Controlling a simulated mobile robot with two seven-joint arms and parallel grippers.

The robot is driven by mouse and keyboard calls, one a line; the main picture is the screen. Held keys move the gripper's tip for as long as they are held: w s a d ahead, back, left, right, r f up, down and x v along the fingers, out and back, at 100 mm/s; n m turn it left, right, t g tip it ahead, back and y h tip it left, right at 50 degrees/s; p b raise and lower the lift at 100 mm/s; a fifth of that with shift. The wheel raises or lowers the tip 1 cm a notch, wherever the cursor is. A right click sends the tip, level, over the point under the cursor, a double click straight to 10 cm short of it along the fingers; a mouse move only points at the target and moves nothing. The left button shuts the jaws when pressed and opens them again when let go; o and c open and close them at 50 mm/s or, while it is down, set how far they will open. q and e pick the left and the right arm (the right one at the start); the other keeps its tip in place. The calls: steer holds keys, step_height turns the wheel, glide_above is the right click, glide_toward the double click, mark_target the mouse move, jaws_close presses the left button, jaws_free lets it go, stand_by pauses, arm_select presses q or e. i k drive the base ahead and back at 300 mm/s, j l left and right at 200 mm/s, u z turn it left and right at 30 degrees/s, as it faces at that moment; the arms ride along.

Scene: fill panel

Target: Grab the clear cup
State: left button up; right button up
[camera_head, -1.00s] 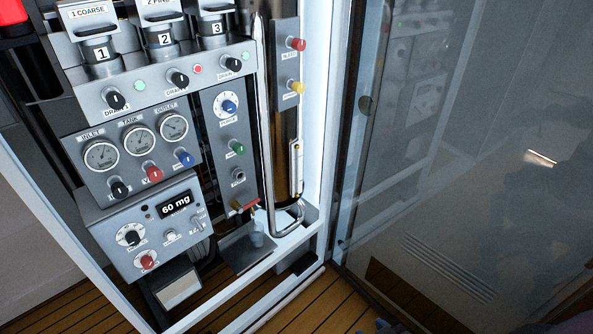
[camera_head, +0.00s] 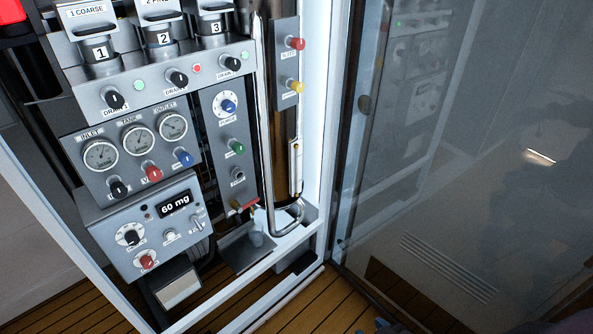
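The clear cup (camera_head: 257,239) is small and see-through. It stands at the low right part of the panel, on or just above a dark grey tray (camera_head: 240,252), below a small tap with a red handle (camera_head: 243,204). Its outline is faint, so I cannot tell exactly where its base rests. Neither of my grippers can be made out in the head view. A small bluish shape shows at the bottom edge, too cut off to identify.
A curved metal pipe (camera_head: 270,200) runs down just right of the cup. The control box reading 60 mg (camera_head: 148,238) is to its left. A white frame and a large glass door (camera_head: 470,170) stand to the right. Wooden floor shows below.

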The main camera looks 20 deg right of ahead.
mark_target(254, 229)
steer(key=i+j+z, duration=0.2)
steer(key=j, duration=0.2)
steer(key=i+j+z, duration=0.2)
steer(key=j, duration=0.2)
steer(key=j+z, duration=0.2)
steer(key=j, duration=0.25)
steer(key=i+j+z, duration=0.25)
steer(key=j, duration=0.2)
steer(key=k, duration=0.1)
